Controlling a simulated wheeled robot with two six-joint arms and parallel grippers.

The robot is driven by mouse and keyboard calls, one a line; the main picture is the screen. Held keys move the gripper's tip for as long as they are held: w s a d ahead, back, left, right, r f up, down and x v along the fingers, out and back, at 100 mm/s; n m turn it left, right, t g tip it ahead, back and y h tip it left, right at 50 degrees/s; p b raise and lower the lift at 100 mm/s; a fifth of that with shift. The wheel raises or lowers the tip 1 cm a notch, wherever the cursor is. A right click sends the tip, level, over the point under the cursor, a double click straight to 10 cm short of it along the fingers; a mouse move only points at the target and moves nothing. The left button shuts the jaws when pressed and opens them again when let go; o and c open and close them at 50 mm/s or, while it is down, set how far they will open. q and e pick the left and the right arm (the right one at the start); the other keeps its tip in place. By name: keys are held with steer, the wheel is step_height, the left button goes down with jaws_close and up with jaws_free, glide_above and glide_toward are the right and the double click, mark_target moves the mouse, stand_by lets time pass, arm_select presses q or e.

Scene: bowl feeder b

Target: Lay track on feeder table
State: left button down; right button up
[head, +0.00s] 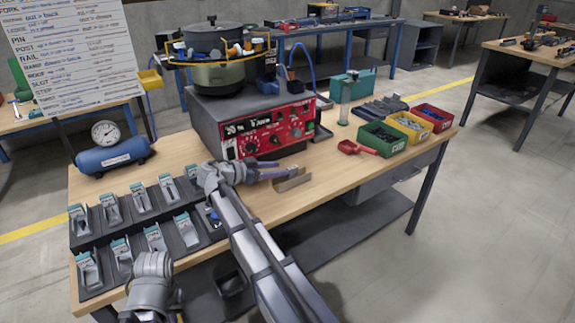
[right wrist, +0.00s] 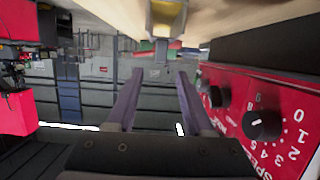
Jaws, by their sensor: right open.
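A short tan metal channel, which looks like the track (head: 292,180), lies on the wooden feeder table (head: 335,167) in front of the red control box. It also shows in the right wrist view as a yellowish U-shaped end (right wrist: 166,18) at the top. My right gripper (head: 283,169) is open and points at the track from its left, with nothing between its purple fingers. The fingers also show in the right wrist view (right wrist: 160,78), apart, with the track beyond their tips. Part of my left arm shows at the lower left of the head view; its fingers are not visible.
The bowl feeder (head: 222,77) stands on the red-fronted control box (head: 268,130), close behind the right gripper. A red scoop (head: 357,149) and green (head: 385,140), yellow (head: 410,127) and red bins (head: 432,117) stand to the right. Dark trays (head: 143,203) fill the left.

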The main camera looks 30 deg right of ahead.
arm_select(q)
steer(key=shift+r+p, duration=0.5)
steer(key=shift+r, duration=0.25)
arm_select(e)
steer(key=v, duration=0.5)
